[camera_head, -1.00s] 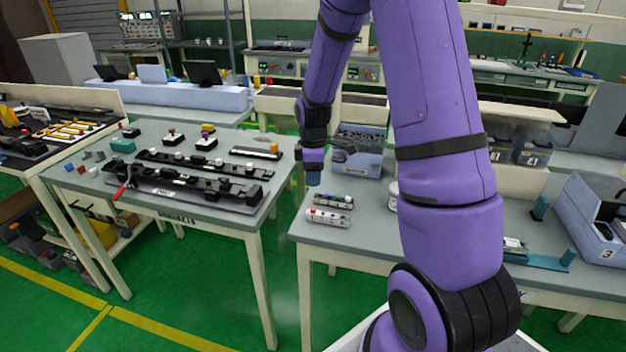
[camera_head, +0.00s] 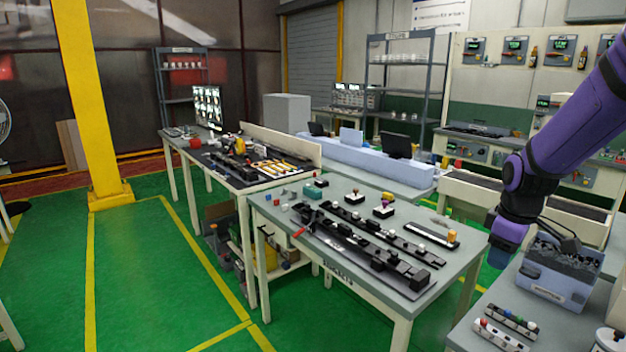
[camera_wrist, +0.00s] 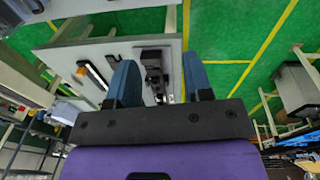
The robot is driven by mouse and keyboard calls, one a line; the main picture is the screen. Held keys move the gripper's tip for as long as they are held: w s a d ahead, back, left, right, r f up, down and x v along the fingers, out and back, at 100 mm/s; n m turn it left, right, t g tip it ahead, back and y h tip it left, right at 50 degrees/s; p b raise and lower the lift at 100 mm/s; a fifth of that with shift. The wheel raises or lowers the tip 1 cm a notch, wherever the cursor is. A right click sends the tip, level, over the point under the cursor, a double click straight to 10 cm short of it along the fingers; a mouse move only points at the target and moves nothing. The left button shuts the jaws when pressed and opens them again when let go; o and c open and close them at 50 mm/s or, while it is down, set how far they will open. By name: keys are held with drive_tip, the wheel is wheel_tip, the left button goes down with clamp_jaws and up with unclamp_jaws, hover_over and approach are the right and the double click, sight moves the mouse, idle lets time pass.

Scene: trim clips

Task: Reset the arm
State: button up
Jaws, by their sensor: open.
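My purple arm hangs in from the right edge in the head view. My gripper (camera_head: 499,257) points down near the left edge of the right-hand table, beside a blue-grey bin. In the wrist view my gripper (camera_wrist: 160,84) shows two blue fingers spread apart with nothing between them. Beyond the fingers, the grey tabletop (camera_wrist: 215,52) and part of a dark fixture show, with green floor past the edge.
The middle table (camera_head: 440,237) carries black rail fixtures (camera_head: 365,250) and small blocks. A blue-grey bin (camera_head: 550,288) of dark parts and two clip strips (camera_head: 513,320) lie on the right-hand table. A yellow post (camera_head: 92,100) stands left. Green floor (camera_head: 150,290) is open.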

drive_tip(key=s+a+r+m+t, duration=0.2)
drive_tip(key=s+a+r+m, duration=0.2)
drive_tip(key=s+r, duration=0.4)
drive_tip(key=s+a+r+m+t, duration=0.1)
drive_tip(key=s+a+r+m, duration=0.3)
drive_tip(key=s+r, duration=0.4)
drive_tip(key=s+a, duration=0.1)
drive_tip(key=s, duration=0.5)
drive_tip(key=shift+s+t, duration=0.4)
drive_tip(key=shift+d+r, duration=0.1)
